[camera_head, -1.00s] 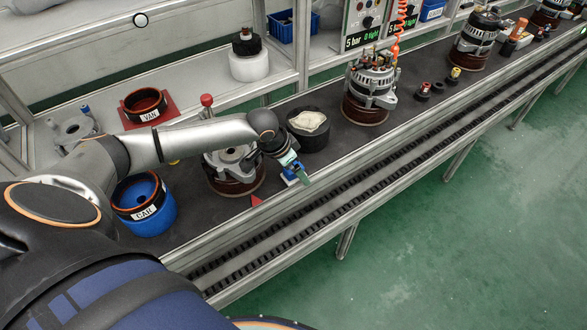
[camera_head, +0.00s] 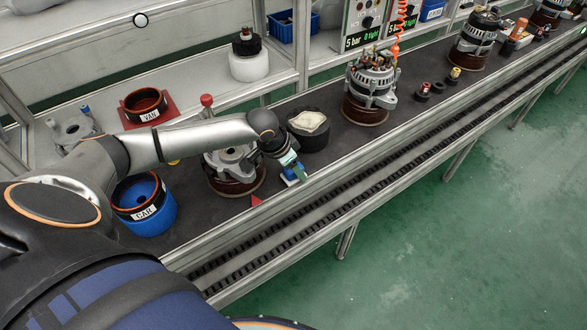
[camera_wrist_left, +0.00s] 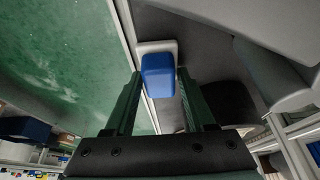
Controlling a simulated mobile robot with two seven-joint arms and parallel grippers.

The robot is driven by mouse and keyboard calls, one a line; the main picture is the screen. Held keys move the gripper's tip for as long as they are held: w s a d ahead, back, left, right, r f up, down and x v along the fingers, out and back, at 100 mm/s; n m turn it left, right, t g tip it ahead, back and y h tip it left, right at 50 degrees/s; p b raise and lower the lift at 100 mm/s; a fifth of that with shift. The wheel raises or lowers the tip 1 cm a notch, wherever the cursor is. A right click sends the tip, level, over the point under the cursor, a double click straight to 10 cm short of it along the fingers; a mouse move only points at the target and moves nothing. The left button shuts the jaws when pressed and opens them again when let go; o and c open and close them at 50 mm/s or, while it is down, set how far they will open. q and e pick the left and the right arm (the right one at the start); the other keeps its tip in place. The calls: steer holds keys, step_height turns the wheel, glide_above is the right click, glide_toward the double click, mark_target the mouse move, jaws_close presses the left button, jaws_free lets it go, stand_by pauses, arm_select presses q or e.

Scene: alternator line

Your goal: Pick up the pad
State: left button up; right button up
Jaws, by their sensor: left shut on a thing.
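The pad (camera_head: 289,176), a small blue block on a white base, is at the front edge of the dark bench top, right of the nearest alternator housing. It also shows in the left wrist view (camera_wrist_left: 158,72), between the two dark green fingers. My left gripper (camera_head: 298,170) is shut on its blue part, with one finger on either side. The gripper partly covers the pad in the head view. I cannot tell whether the white base touches the bench. My right gripper is not in view.
A cream cloth (camera_head: 307,121) lies on a round black block (camera_head: 310,140) just behind my gripper. An alternator housing (camera_head: 234,180) stands to its left and a blue CAR bin (camera_head: 150,222) farther left. A metal rail (camera_head: 340,165) runs along the front.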

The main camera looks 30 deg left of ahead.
arm_select(q)
steer(key=shift+r, duration=0.15)
steer(key=shift+r, duration=0.6)
steer(key=s+d+r, duration=0.5)
steer(key=s+r, duration=0.6)
steer(key=s, duration=0.1)
steer(key=shift+s+d+r, duration=0.25)
steer(key=shift+s+d, duration=0.1)
steer(key=shift+d, duration=0.05)
